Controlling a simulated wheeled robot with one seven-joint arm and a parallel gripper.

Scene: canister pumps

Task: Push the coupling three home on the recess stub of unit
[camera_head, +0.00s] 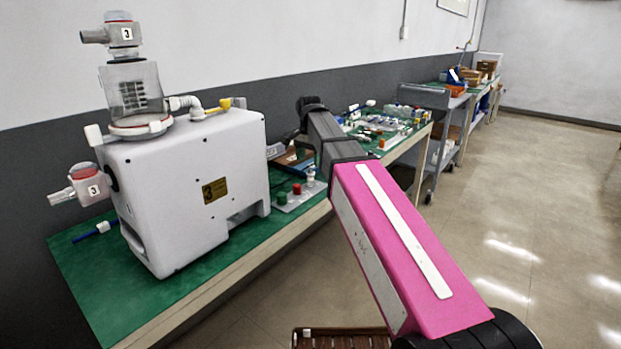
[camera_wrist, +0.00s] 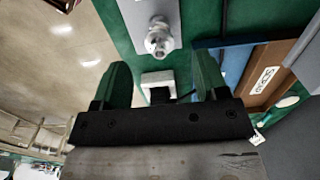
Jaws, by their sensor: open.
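The unit (camera_head: 185,180) is a pale grey box standing on the green bench top, with a yellow label on its front. A translucent coupling marked 3 (camera_head: 88,185) with a reddish rim sits at its left side, beside a dark round recess (camera_head: 112,178). How deep it sits I cannot tell. Another grey part marked 3 (camera_head: 122,34) tops the clear canister (camera_head: 132,92). My gripper (camera_wrist: 160,78) is open, its green fingers apart, over the bench right of the unit. A white square piece (camera_wrist: 158,84) shows between the fingers; I cannot tell its distance.
A grey plate with coloured knobs and a metal fitting (camera_head: 299,196) lies right of the unit; its fitting also shows in the wrist view (camera_wrist: 158,42). A brown, labelled tray (camera_wrist: 262,82) lies beside it. A white-ended blue piece (camera_head: 100,227) lies left of the unit.

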